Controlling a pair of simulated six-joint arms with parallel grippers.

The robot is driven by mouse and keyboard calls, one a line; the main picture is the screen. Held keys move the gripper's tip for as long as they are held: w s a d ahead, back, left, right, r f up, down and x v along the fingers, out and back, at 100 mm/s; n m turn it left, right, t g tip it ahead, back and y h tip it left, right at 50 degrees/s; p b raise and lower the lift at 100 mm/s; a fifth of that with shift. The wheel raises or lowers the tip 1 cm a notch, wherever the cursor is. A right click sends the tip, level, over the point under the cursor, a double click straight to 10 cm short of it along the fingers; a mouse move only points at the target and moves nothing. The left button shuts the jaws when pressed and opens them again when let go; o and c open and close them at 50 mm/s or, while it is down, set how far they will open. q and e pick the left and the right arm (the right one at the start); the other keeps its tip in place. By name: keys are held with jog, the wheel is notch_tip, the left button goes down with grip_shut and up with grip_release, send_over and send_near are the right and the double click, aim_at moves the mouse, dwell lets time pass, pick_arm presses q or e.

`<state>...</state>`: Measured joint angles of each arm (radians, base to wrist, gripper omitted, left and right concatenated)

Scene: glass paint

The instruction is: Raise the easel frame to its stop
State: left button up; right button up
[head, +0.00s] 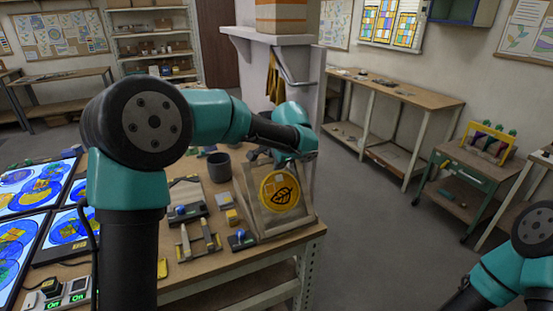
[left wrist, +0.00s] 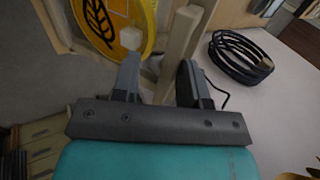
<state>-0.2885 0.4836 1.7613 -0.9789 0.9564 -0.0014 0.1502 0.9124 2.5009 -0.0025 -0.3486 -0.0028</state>
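The easel frame (head: 309,187) is a pale wooden frame at the right end of the workbench, leaning back, with a round yellow disc (head: 281,190) bearing a black leaf in it. In the left wrist view the disc (left wrist: 122,22) is at the upper left and a wooden bar (left wrist: 181,40) of the frame runs down between my fingers. My left gripper (left wrist: 160,78) has its fingers apart around this bar, with a gap on the left side. In the head view its fingertips are hidden behind the arm at the frame's top. My right gripper is out of view; only that arm shows at lower right.
The workbench (head: 196,260) holds a dark cup (head: 219,167), small blue-knobbed tools, and wooden blocks close to the easel. Lit coloured glass panels (head: 35,190) lie at the left. A coiled black cable (left wrist: 240,57) lies beside the frame in the left wrist view. Floor right of the bench is clear.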

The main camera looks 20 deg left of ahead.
pick_arm(q)
jog(key=shift+r, duration=0.1)
jog(key=shift+s+d+r, duration=0.15)
jog(key=shift+s+r, duration=0.05)
jog(key=shift+r, duration=0.35)
jog(key=v, duration=1.6)
jog(key=shift+s+d, duration=0.1)
